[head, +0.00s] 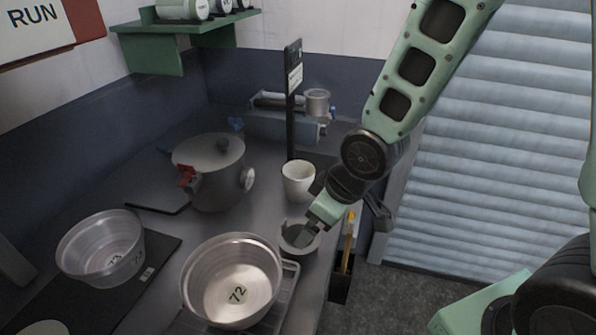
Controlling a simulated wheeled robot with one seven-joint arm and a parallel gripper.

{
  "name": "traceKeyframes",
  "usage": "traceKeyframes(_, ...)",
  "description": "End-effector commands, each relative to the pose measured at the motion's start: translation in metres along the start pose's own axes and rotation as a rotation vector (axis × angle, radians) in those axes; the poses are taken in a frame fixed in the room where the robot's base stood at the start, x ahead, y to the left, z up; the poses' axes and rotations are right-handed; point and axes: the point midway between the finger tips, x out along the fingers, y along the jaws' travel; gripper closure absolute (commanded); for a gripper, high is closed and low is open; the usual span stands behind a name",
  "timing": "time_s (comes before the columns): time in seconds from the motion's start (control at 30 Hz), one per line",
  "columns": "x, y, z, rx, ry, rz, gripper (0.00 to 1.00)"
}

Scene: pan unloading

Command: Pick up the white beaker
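The white beaker (296,181) stands upright on the grey counter, in front of the dark upright post. Its open top shows, and its right edge lies close to my wrist in the picture. My gripper (308,238) points down to the left, nearer the camera than the white beaker. Its fingertips overlap a small grey cup (289,243) by the counter's right edge. I cannot tell whether they touch that cup or whether the fingers are open or shut. The gripper appears apart from the white beaker.
A metal pan marked 72 (205,292) sits on a rack at the front. A clear tub (85,243) stands on a dark mat at left. A lidded pot (211,185) is left of the beaker. A holder with a yellow-handled tool (349,240) hangs at the counter's right edge.

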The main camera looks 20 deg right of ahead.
Motion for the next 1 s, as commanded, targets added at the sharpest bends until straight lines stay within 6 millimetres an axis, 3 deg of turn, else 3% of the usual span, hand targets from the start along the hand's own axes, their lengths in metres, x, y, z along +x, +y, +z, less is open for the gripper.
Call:
traceKeyframes(0.03, -0.001, 0.02, -0.003, 0.006, 0.042, 0.003, 0.05)
traceKeyframes(0.2, 0.013, 0.067, -0.007, -0.01, 0.254, 0.018, 0.05)
traceKeyframes(0.4, 0.009, 0.099, 0.004, 0.012, 0.489, 0.035, 0.05)
traceKeyframes(0.8, -0.018, 0.112, 0.027, 0.114, 0.834, 0.076, 0.05)
traceKeyframes(1.0, -0.014, 0.114, 0.025, 0.125, 0.874, 0.087, 0.05)
